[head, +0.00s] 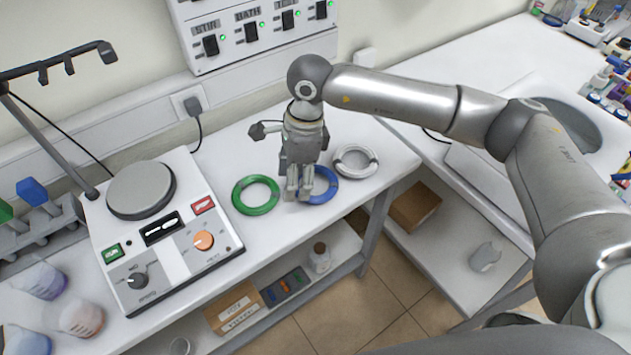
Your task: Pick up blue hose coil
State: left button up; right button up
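The blue hose coil (329,187) lies on the white bench between a green coil and a white-grey coil. My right gripper (298,194) points down over the blue coil's left part and hides that part. Its arm comes in from the right. The fingertips are at or just above the coil. The fingers look close together, but I cannot tell whether they hold the coil. My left gripper is not in view.
The green coil (256,195) lies close on the left and the white-grey coil (356,161) close on the right. A hotplate stirrer (160,235) stands on the left. A switch panel (250,30) is on the wall behind. A lower shelf holds boxes.

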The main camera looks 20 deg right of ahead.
jog(key=w+d+h, duration=0.2)
jog(key=d, duration=0.3)
jog(key=p, duration=0.2)
send_over(318, 195)
jog(key=shift+t, duration=0.3)
jog(key=f, duration=0.4)
jog(key=shift+a+f, duration=0.2)
jog(key=shift+a, duration=0.1)
jog(key=shift+d+f+p, duration=0.1)
jog(key=shift+f+p, duration=0.25)
jog(key=shift+f, duration=0.1)
jog(key=f, duration=0.1)
jog(key=f+p, duration=0.2)
jog(key=f, duration=0.1)
jog(key=shift+s+d, duration=0.1)
jog(key=shift+d, duration=0.2)
jog(key=shift+f, duration=0.3)
jog(key=shift+c, duration=0.4)
jog(key=c, duration=1)
